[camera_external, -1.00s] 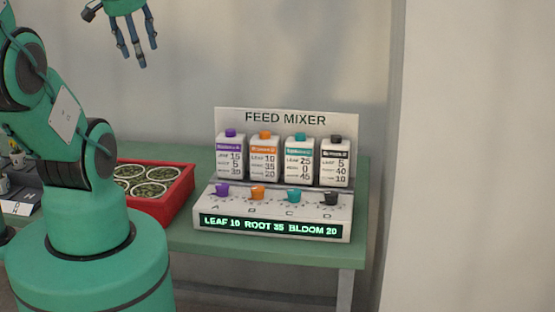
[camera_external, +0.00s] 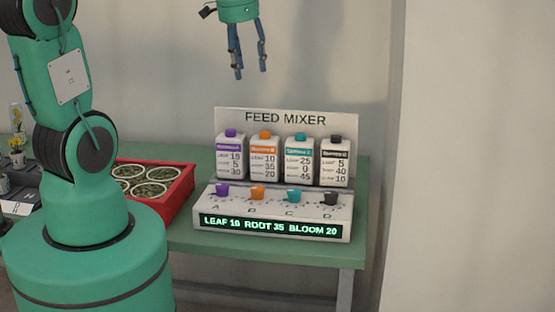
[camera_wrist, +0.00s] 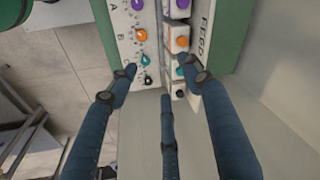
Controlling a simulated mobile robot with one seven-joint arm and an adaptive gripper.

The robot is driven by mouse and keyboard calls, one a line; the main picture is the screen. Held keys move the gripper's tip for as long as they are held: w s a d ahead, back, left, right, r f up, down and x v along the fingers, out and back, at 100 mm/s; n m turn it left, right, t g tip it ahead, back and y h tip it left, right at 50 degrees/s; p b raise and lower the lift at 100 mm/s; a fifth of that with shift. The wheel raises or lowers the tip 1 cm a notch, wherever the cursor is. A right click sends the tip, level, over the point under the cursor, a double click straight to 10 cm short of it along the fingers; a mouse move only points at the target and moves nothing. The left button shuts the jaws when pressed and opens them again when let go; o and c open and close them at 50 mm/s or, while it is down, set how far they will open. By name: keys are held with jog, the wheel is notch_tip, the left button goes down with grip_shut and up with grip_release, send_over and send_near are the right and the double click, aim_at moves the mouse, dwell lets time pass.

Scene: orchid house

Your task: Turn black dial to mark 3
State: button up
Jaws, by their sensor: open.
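The black dial (camera_external: 331,198) is the rightmost knob on the white feed mixer (camera_external: 207,190), above the letter D. Its pointer is too small to read against the marks. My gripper (camera_external: 250,73) hangs in the air above the mixer's sign, fingers apart and empty, pointing down. In the wrist view, the black dial (camera_wrist: 148,79) shows just right of the left finger's tip, and my gripper's (camera_wrist: 160,75) three fingers are spread. The gripper is well clear of the dial. The mixer's display (camera_external: 270,227) reads LEAF 10 ROOT 35 BLOOM 20.
Purple (camera_external: 222,189), orange (camera_external: 257,192) and teal (camera_external: 294,195) dials sit left of the black one. Several capped bottles (camera_external: 264,160) stand behind the dials. A red tray (camera_external: 178,202) of round pots is left of the mixer on the green table (camera_external: 300,252).

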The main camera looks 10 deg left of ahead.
jog(key=w+d+f+m+g, duration=0.15)
jog(key=d+f+m, duration=0.25)
jog(key=d+f, duration=0.55)
jog(key=m+y+p, duration=0.1)
jog(key=m+p, duration=0.1)
jog(key=m, duration=0.2)
send_over(331, 193)
notch_tip(331, 193, down, 10)
jog(key=shift+r+g, duration=0.25)
jog(key=shift+g, duration=0.1)
jog(key=shift+f, duration=0.15)
notch_tip(331, 193, down, 13)
jog(key=shift+f+b, duration=0.2)
jog(key=shift+b, duration=0.7)
jog(key=shift+c, duration=0.3)
jog(key=c, duration=1.1)
